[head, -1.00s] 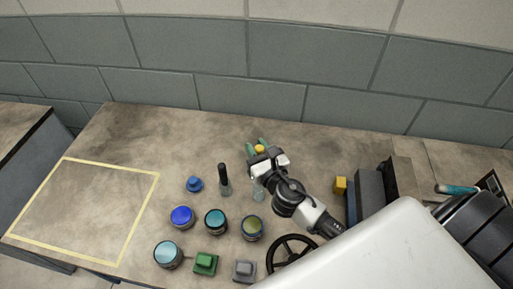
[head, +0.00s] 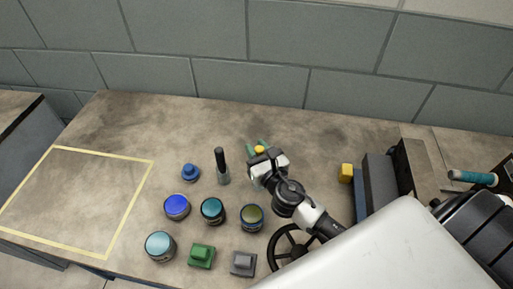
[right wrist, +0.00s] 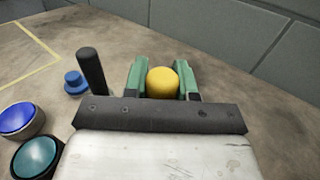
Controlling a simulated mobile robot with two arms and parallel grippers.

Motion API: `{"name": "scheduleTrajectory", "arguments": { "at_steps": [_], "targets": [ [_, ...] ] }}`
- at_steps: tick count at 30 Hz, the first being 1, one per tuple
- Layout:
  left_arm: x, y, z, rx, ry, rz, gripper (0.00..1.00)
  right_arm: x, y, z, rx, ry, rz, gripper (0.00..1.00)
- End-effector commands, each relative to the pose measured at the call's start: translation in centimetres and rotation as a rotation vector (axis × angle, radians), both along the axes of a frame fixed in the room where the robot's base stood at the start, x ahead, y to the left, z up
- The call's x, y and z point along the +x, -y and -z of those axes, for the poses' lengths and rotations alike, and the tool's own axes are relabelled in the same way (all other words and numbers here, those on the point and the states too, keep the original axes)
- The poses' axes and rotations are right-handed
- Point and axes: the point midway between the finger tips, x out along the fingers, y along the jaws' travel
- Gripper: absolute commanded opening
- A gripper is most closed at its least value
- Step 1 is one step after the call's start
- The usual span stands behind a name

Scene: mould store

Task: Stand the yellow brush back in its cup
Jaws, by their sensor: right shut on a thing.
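My right gripper (head: 259,147) has green fingers closed on the yellow brush (head: 260,150). In the right wrist view the brush's rounded yellow end (right wrist: 162,82) sits between both green fingers (right wrist: 163,80); the rest of it is hidden. A pale, clear cup-like shape (head: 256,183) shows partly behind my right wrist, and I cannot tell whether the brush touches it. A black-handled brush (head: 220,158) stands upright in a clear cup (head: 224,179) to the left. My left gripper is not in view.
Several round pots, including a blue one (head: 177,206), stand in front. A blue knob-like piece (head: 190,173), a green block (head: 201,255), a grey block (head: 243,263) and a black handwheel (head: 290,247) are nearby. The taped area (head: 130,210) is empty.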

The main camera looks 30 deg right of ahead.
Motion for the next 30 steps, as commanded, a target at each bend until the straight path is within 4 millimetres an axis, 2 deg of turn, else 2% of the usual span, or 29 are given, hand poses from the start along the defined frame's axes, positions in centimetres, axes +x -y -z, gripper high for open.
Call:
{"name": "scheduleTrajectory", "arguments": {
  "at_steps": [10,11,16,25,30],
  "targets": [
    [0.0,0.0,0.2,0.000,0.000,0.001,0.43,0.0,0.0,0.2,0.000,0.001,0.000,0.02],
    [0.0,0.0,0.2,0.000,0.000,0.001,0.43,0.0,0.0,0.2,0.000,0.001,0.000,0.29],
    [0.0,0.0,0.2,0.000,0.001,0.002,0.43,0.0,0.0,0.2,0.000,0.001,0.000,0.55],
    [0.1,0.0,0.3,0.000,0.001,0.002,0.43,-0.2,0.0,0.3,0.000,0.000,0.000,0.56],
    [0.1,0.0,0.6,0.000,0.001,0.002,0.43,-2.1,-0.1,0.5,0.000,-0.002,-0.001,0.56]
  ]
}}
